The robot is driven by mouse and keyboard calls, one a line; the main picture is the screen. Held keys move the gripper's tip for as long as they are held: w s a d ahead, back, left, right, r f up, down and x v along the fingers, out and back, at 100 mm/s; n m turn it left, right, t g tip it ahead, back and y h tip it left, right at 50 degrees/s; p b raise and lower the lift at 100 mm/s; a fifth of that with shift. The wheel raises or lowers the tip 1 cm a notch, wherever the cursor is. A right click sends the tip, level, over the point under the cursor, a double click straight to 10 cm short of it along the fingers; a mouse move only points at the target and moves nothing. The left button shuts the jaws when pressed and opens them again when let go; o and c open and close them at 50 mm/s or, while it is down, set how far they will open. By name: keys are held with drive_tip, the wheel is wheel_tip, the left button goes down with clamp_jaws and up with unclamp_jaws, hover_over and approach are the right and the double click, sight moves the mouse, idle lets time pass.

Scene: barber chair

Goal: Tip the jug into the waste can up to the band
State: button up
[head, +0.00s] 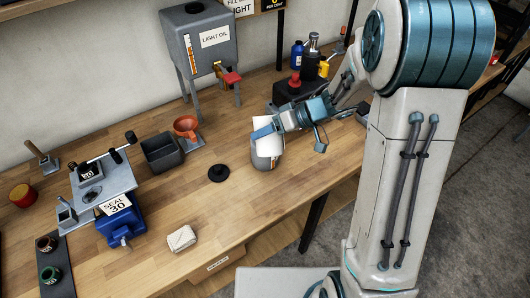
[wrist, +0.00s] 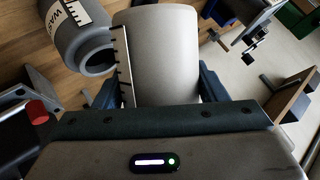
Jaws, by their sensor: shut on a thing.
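My gripper (head: 270,129) is shut on the pale jug (head: 268,143), just above the table. In the wrist view the jug (wrist: 168,50) sits between both fingers, with a black-marked scale strip down its side. The grey waste can (head: 266,162) stands on the table below and behind the jug in the head view, partly hidden by it. It also shows in the wrist view (wrist: 78,40), left of the jug, with a white label and scale. The jug looks tilted. I cannot see its contents, any stream, or the level in the can.
A grey light oil tank (head: 196,42) stands on legs at the back, with an orange funnel (head: 186,125) below. A dark open bin (head: 162,152), a black disc (head: 218,173) and a folded cloth (head: 182,238) lie to the left. Bottles (head: 311,62) stand behind my arm.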

sight(268, 117)
drive_tip(key=shift+w+n+t+y+b, duration=0.15)
drive_tip(key=shift+n+t+b, duration=0.35)
drive_tip(key=shift+b, duration=0.65)
drive_tip(key=shift+s+n+t+y+b, duration=0.1)
drive_tip(key=shift+n+t+y+b, duration=0.1)
drive_tip(key=shift+t+b, duration=0.7)
drive_tip(key=shift+b, duration=0.45)
drive_tip(key=shift+w+f+b, duration=0.1)
drive_tip(key=shift+b, duration=0.45)
drive_tip(key=shift+w+a+f+n+t+y+b, duration=0.1)
drive_tip(key=shift+n+t+y+b, duration=0.2)
drive_tip(key=shift+b, duration=0.65)
drive_tip(key=shift+w+d+f+n+t+y+b, duration=0.15)
drive_tip(key=shift+n+t+b, duration=0.25)
drive_tip(key=shift+b, duration=0.6)
drive_tip(key=shift+w+a+r+n+t+y+b, duration=0.15)
drive_tip(key=shift+n+t+b, duration=0.2)
drive_tip(key=shift+b, duration=0.6)
wheel_tip(268, 117, up, 5)
drive_tip(key=p, duration=0.6)
drive_tip(key=shift+f, duration=0.1)
